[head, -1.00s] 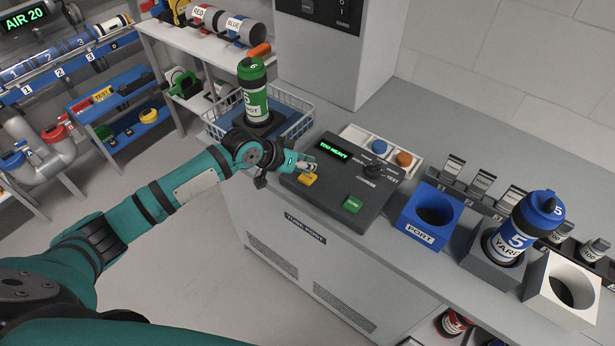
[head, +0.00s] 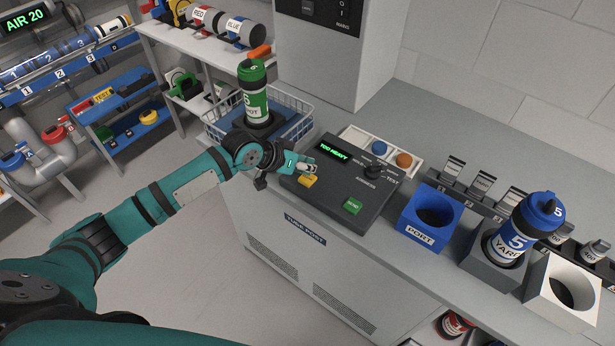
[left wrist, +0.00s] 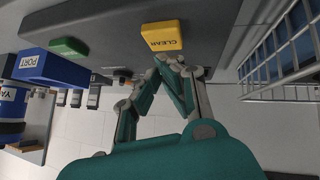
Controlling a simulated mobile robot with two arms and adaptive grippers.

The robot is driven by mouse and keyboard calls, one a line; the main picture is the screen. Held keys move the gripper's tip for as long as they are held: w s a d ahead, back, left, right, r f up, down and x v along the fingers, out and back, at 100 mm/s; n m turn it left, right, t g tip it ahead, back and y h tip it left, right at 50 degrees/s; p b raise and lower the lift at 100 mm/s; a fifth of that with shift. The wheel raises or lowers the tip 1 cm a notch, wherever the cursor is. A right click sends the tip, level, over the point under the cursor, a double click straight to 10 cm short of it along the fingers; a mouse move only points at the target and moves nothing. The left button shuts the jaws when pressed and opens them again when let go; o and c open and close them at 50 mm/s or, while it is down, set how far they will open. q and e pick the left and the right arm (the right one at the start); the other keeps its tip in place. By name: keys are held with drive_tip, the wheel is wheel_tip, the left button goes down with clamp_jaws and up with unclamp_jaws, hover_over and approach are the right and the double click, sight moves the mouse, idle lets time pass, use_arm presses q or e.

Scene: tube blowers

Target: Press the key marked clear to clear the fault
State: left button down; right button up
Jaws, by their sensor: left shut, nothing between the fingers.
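The yellow key (head: 307,181) sits at the front left of the dark control panel (head: 345,215). In the left wrist view the key (left wrist: 162,36) shows the word CLEAR. The panel's display (head: 335,151) reads TOO HEAVY in green. My left gripper (head: 313,169) is shut and empty, just behind and above the yellow key in the head view. In the left wrist view its fingertips (left wrist: 168,58) are close to the key; I cannot tell whether they touch it. My right gripper is not in view.
A green key (head: 352,206) and a dark knob (head: 375,173) are on the same panel. A wire basket (head: 289,103) with a green canister (head: 254,93) stands at left. A blue port block (head: 420,220) and a blue canister (head: 515,235) stand at right.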

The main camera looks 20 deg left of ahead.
sight(307, 178)
use_arm(q)
drive_tip(key=shift+f, duration=0.1)
drive_tip(key=shift+f, duration=0.35)
drive_tip(key=shift+f, duration=0.45)
idle(0.6)
idle(0.3)
drive_tip(key=shift+r+p, duration=0.75)
drive_tip(key=shift+r, duration=0.1)
drive_tip(key=shift+r, duration=0.1)
wheel_tip(307, 178, up, 5)
drive_tip(key=p, duration=0.5)
